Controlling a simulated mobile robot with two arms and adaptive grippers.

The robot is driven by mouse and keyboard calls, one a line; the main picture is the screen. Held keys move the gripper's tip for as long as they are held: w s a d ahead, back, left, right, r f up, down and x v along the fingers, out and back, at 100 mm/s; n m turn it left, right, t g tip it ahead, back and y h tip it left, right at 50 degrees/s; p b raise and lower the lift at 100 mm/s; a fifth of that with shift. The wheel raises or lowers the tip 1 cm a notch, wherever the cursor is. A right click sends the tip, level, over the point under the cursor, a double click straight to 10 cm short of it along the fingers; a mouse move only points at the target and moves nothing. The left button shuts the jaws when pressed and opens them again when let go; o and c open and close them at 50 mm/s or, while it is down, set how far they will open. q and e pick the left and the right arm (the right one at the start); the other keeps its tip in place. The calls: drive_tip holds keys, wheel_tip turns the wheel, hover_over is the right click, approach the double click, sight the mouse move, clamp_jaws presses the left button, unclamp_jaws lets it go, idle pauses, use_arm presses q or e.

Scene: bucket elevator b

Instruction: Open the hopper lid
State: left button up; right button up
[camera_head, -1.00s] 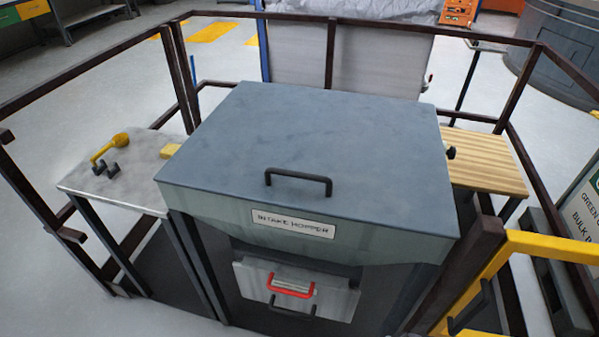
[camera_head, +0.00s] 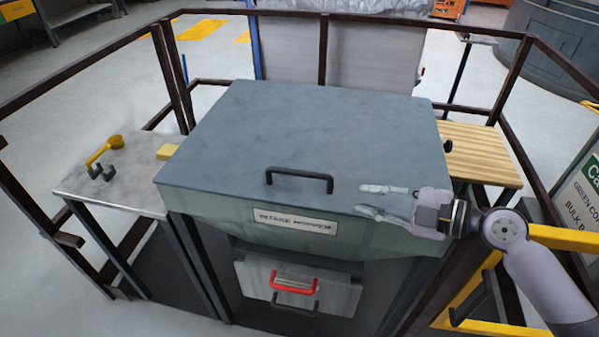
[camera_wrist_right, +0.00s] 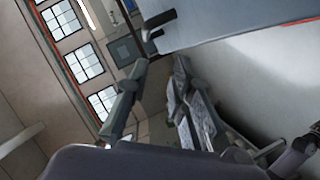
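The hopper lid (camera_head: 310,130) is a flat blue-grey panel lying shut on the intake hopper (camera_head: 350,232). Its black bar handle (camera_head: 299,180) stands near the front edge. My right gripper (camera_head: 365,199) is open and empty, its two fingers pointing left, in front of the lid's front right part and to the right of the handle. In the right wrist view, my gripper's two spread fingers (camera_wrist_right: 155,90) show with nothing between them; a dark handle end (camera_wrist_right: 160,20) and a blue-grey surface (camera_wrist_right: 230,25) are above. My left gripper is not in view.
A side table (camera_head: 115,190) at left holds a yellow scoop (camera_head: 105,150) and a yellow block (camera_head: 167,152). A wooden-topped table (camera_head: 480,160) stands at right. Dark railings surround the hopper, with a yellow gate (camera_head: 470,300) at front right. A red handle (camera_head: 293,283) is below the hopper label.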

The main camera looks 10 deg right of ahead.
sight(304, 173)
drive_tip(key=shift+t, duration=0.3)
drive_tip(key=p+x, duration=0.2)
drive_tip(key=x, duration=0.3)
drive_tip(key=r+p+x, duration=0.1)
drive_tip(key=p+x, duration=0.1)
drive_tip(key=x, duration=0.3)
drive_tip(key=w+r+p+x, duration=0.1)
drive_tip(key=p+x, duration=0.1)
drive_tip(key=x, duration=0.4)
drive_tip(key=shift+s+d+p, duration=0.1)
drive_tip(key=shift+p, duration=0.25)
drive_tip(key=shift+w+a+f, duration=0.2)
drive_tip(key=shift+w+a, duration=0.15)
drive_tip(key=shift+a, duration=0.1)
drive_tip(key=shift+c, duration=0.2)
clamp_jaws()
